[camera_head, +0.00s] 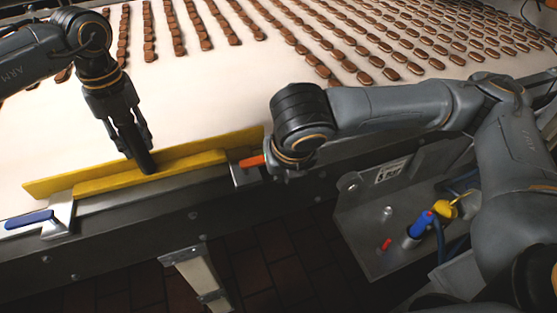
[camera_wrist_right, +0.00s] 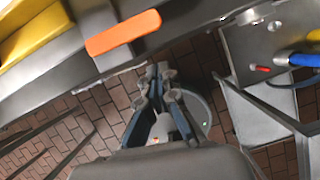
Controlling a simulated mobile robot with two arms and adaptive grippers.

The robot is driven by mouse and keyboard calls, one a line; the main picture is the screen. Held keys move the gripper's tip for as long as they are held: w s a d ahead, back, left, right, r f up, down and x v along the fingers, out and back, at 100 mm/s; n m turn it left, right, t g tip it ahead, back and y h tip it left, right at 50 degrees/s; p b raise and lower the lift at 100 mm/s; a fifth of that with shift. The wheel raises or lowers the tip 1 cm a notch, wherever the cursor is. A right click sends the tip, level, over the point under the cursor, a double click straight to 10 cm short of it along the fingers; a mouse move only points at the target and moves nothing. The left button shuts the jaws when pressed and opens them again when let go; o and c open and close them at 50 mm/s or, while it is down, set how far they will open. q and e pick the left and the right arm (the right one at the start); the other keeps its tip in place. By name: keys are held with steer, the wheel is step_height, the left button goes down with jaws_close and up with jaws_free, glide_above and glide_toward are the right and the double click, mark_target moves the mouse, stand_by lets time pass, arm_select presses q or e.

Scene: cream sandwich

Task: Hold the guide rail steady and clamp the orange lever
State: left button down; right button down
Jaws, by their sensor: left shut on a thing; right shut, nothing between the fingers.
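The yellow guide rail (camera_head: 205,160) lies along the front edge of the conveyor; its end also shows in the right wrist view (camera_wrist_right: 36,36). The orange lever (camera_head: 252,161) is at the right end of the rail, beside my right wrist. In the right wrist view, the orange lever (camera_wrist_right: 123,33) lies beyond the fingertips, apart from them. My right gripper (camera_wrist_right: 161,72) is shut and empty, over the floor side of the edge. In the head view, its fingers are mostly hidden by the wrist.
A blue lever (camera_head: 29,219) is at the rail's left end. Rows of brown sandwiches (camera_head: 310,58) lie on the white belt (camera_head: 200,95) behind. A metal bracket (camera_head: 352,215) with blue and yellow fittings stands at the right. Brick floor lies below the edge.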

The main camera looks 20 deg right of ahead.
steer(key=v, duration=1)
steer(key=shift+s, duration=0.3)
steer(key=shift+d, duration=0.1)
arm_select(q)
steer(key=c, duration=0.9)
jaws_free()
steer(key=shift+r+p, duration=2.65)
steer(key=shift+r, duration=1.9)
arm_select(e)
step_height(320, 180, up, 5)
steer(key=shift+r, duration=0.15)
